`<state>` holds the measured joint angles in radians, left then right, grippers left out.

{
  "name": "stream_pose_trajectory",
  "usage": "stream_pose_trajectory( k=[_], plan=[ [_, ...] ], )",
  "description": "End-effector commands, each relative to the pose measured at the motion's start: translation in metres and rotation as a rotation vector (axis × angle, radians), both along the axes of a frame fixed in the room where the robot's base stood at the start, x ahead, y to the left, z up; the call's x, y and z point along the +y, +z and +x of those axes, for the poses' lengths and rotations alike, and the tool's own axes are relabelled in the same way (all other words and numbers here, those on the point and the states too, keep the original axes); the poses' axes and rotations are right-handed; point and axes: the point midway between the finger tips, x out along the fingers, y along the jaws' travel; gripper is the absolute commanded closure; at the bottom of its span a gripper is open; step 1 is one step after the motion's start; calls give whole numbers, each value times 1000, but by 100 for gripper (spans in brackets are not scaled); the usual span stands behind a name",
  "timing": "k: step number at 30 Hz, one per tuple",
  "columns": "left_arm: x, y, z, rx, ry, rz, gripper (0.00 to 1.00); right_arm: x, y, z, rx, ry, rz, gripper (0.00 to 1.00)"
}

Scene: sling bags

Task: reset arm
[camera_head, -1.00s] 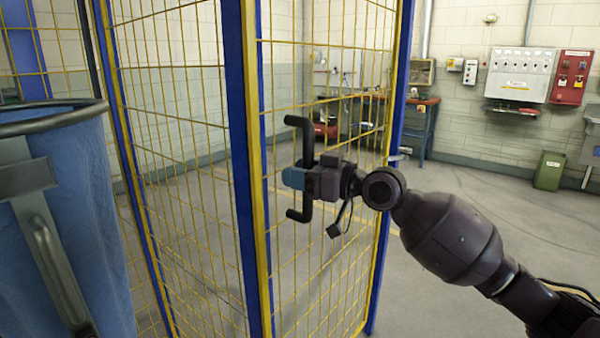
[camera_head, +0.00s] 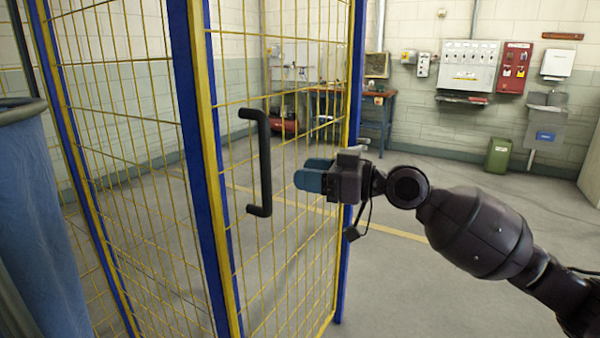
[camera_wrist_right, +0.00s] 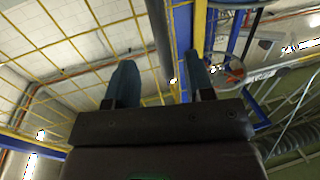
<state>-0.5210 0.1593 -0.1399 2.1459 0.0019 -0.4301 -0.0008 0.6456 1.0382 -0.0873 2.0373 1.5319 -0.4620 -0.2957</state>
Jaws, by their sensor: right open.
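My right gripper (camera_head: 312,176) is in front of the yellow mesh cage door (camera_head: 290,250) in the head view. It is open and empty, and its blue fingertips point left. The black door handle (camera_head: 264,165) is to the left of the fingertips, with a clear gap between them. In the right wrist view the two fingers (camera_wrist_right: 160,85) stand apart, and a dark bar, probably the handle, shows between and beyond them. My left gripper is not in view.
A blue bag in a dark-rimmed stand (camera_head: 35,200) is close at the left edge. Blue cage posts (camera_head: 197,150) stand near the middle. A workbench (camera_head: 350,95), wall panels (camera_head: 468,65) and a green bin (camera_head: 498,155) are at the back. The floor at right is open.

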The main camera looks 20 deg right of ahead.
Motion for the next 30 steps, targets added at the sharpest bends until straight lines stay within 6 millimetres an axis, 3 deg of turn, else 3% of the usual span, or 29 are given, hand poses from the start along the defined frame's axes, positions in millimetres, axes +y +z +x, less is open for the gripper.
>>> stream_pose_trajectory(
  k=[17, 23, 26, 30],
  plan=[
    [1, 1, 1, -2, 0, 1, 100, -1, 1, 0, 13, -4, 14, 52],
    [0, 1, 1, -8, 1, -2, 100, -10, -2, 10, -66, -92, -74, 52],
    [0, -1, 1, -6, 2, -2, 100, -11, -10, 16, -121, -151, -120, 52],
    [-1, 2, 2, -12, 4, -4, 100, -16, -45, 14, -146, -237, -170, 52]
  ],
)
